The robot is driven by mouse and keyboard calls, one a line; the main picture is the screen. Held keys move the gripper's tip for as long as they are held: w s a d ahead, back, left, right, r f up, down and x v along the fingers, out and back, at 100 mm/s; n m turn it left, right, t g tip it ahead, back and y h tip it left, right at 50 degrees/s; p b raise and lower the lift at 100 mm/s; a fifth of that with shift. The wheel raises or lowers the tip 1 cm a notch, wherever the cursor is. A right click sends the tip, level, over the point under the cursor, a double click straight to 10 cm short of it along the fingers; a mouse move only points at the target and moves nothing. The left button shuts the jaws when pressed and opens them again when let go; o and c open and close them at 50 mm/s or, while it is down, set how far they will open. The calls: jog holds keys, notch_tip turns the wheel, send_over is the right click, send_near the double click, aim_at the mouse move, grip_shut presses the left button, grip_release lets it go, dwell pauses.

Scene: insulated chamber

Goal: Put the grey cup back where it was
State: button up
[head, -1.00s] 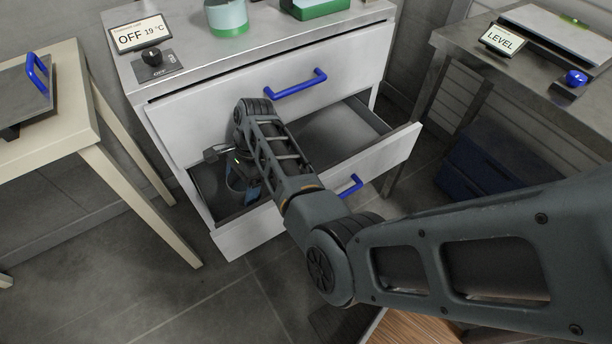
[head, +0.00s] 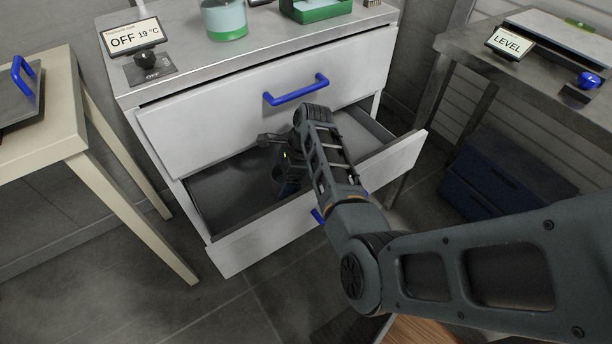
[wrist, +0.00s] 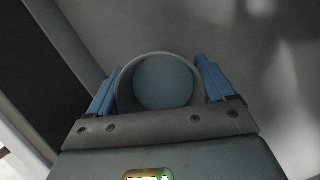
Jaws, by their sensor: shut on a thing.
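The grey cup (wrist: 125,92) shows in the wrist view between the two blue fingers of my gripper (wrist: 158,85), which is shut on it. I look down into its round opening, where a blue-grey round surface shows. In the head view my gripper (head: 289,187) points down into the open lower drawer (head: 225,190), near the middle of its width. My arm hides the cup there. I cannot tell whether the cup touches the drawer floor.
The drawer's front panel (head: 245,245) and the closed upper drawer with a blue handle (head: 296,90) stand close around my arm. The drawer's left part is empty. A pale table (head: 75,140) is at left, a metal bench (head: 470,50) at right.

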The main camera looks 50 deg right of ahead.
jog(key=d, duration=0.2)
jog(key=s+d, duration=0.1)
jog(key=d, duration=0.1)
jog(key=s+d, duration=0.1)
jog(key=d, duration=0.2)
jog(key=shift+b, duration=0.3)
jog(key=shift+f+b, duration=0.5)
jog(key=shift+f, duration=1.2)
jog(key=shift+f, duration=0.15)
jog(key=o, duration=1)
jog(key=p+v, duration=0.2)
jog(key=v, duration=0.5)
jog(key=shift+r, duration=0.35)
jog(key=shift+d, duration=0.1)
